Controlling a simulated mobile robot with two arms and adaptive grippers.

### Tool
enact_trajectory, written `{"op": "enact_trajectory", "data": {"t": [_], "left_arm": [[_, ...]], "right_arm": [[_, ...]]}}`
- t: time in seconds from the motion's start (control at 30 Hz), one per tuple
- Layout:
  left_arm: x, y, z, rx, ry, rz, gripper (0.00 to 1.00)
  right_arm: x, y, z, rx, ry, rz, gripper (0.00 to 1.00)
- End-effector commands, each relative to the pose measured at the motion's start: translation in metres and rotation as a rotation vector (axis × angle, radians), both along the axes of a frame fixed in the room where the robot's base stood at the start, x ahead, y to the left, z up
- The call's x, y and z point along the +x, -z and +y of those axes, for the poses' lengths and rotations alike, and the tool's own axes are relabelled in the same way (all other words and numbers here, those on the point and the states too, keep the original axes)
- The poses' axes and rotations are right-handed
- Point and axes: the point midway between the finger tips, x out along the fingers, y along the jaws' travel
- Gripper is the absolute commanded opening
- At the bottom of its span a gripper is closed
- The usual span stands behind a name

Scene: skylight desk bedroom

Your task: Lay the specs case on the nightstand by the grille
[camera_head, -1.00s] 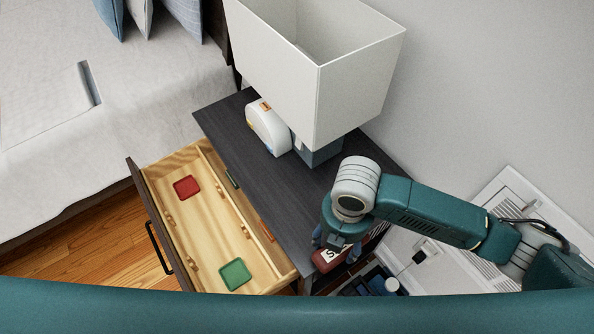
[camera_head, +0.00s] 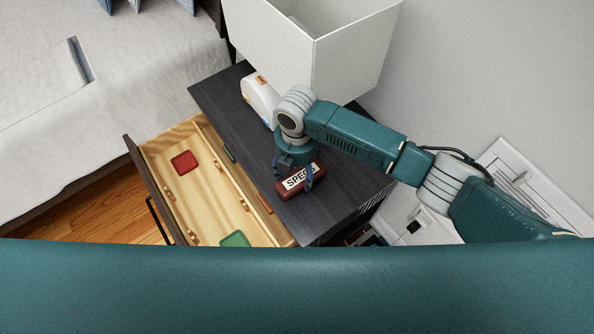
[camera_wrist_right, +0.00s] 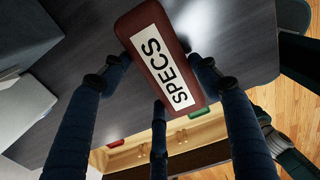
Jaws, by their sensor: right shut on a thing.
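The specs case (camera_head: 300,180) is a dark red box with a white "SPECS" label. It is over the front part of the dark nightstand (camera_head: 340,192) in the head view. My right gripper (camera_head: 294,181) is shut on it. In the right wrist view the specs case (camera_wrist_right: 160,58) sits between the fingers, label facing the camera. I cannot tell whether the case touches the nightstand top. The grille (camera_head: 515,178) is a white wall vent at the right, partly hidden by my right arm. My left gripper is not in view.
The nightstand's wooden drawer (camera_head: 215,197) is open, holding a red tray (camera_head: 184,161) and a green tray (camera_head: 235,240). A bed (camera_head: 120,90) is at the left.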

Motion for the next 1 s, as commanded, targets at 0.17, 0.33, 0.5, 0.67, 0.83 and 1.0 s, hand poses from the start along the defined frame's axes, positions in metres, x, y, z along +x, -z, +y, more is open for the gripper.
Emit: {"op": "enact_trajectory", "data": {"t": [0.17,0.33,0.5,0.67,0.83,1.0], "left_arm": [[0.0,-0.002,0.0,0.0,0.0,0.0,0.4],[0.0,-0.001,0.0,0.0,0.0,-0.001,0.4],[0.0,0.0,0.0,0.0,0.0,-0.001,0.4],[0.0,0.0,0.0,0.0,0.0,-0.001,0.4],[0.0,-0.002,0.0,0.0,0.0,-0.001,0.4],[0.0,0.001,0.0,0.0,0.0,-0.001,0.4]], "right_arm": [[0.001,0.007,0.001,0.002,0.0,-0.002,0.34],[0.001,0.007,0.001,0.001,0.0,-0.003,0.34],[0.001,0.009,0.0,0.001,0.0,-0.003,0.69],[0.0,0.009,0.0,0.001,0.0,-0.003,0.69],[0.001,0.004,0.0,0.002,-0.001,-0.004,0.69],[0.002,-0.02,0.001,0.003,-0.002,-0.006,0.69]]}}
